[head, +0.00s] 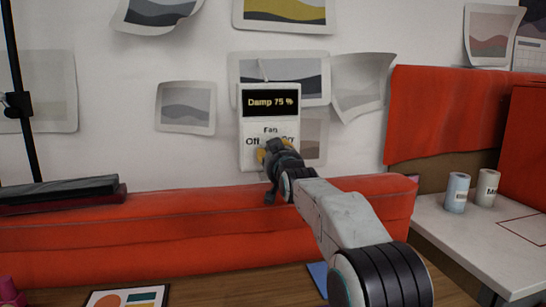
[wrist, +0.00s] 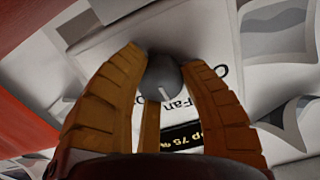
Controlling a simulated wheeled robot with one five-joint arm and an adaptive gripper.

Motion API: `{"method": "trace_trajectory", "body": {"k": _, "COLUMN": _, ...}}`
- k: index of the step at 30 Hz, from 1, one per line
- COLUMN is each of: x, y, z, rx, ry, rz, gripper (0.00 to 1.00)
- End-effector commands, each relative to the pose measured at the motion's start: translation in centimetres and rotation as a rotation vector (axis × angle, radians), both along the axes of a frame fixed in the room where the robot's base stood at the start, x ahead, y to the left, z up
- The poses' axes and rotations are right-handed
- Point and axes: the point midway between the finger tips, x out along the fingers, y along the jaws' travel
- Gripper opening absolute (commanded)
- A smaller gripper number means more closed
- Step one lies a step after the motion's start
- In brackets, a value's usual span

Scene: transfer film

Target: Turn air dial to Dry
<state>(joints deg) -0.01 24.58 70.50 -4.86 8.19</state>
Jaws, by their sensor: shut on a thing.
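The white control box (head: 255,125) hangs on the wall. Its black display (head: 271,102) reads "Damp 75 %". Below it are the labels "Fan", "Off" at left and "Dry" at right, partly covered by my gripper (head: 267,152). In the wrist view, the grey dial (wrist: 162,72) sits between the tips of my yellow-brown fingers, which are closed on it from both sides. The dial's white pointer mark points toward the "Fan" label and the display. In the head view the dial is hidden behind my gripper.
Red padded panels (head: 150,225) stand below the box, and another red panel (head: 440,115) is at the right. Paper prints (head: 186,107) hang around the box. Two small rolls or cans (head: 457,192) stand on a white table (head: 470,240) at right.

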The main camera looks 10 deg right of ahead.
Motion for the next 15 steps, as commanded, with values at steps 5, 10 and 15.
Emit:
{"method": "trace_trajectory", "body": {"k": 5, "x": -0.1, "y": 0.02, "z": 0.66, "rx": 0.167, "ry": -0.017, "rz": 0.001, "gripper": 0.06}}
{"method": "trace_trajectory", "body": {"k": 10, "x": -0.11, "y": -0.02, "z": 0.69, "rx": 0.328, "ry": -0.019, "rz": 0.001, "gripper": 0.06}}
{"method": "trace_trajectory", "body": {"k": 15, "x": -0.12, "y": -0.06, "z": 0.7, "rx": 0.489, "ry": -0.019, "rz": 0.002, "gripper": 0.06}}
